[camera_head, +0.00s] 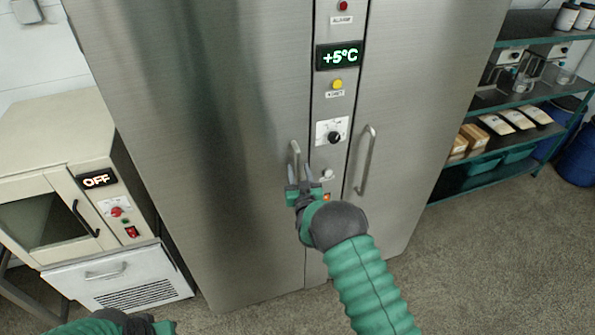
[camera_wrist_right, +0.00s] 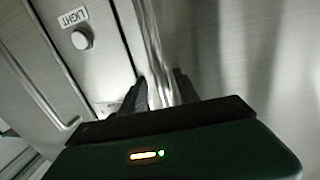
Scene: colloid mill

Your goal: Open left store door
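The left store door (camera_head: 200,130) is a tall steel panel, and it looks closed. Its upright bar handle (camera_head: 295,155) is near the door's right edge. My right gripper (camera_head: 300,174) is at the lower part of this handle, with its fingers apart. In the right wrist view the handle (camera_wrist_right: 152,45) runs down between the two fingers (camera_wrist_right: 158,90). I cannot tell whether either finger touches it. Part of my left arm (camera_head: 110,326) shows at the bottom left edge, and its fingers cannot be made out.
A centre strip with a +5°C display (camera_head: 339,56), a knob (camera_head: 334,137) and buttons separates the doors. The right door's handle (camera_head: 366,160) is close by. A cream oven (camera_head: 60,170) stands at the left. A green shelf (camera_head: 530,95) stands at the right. Floor (camera_head: 480,250) is clear at lower right.

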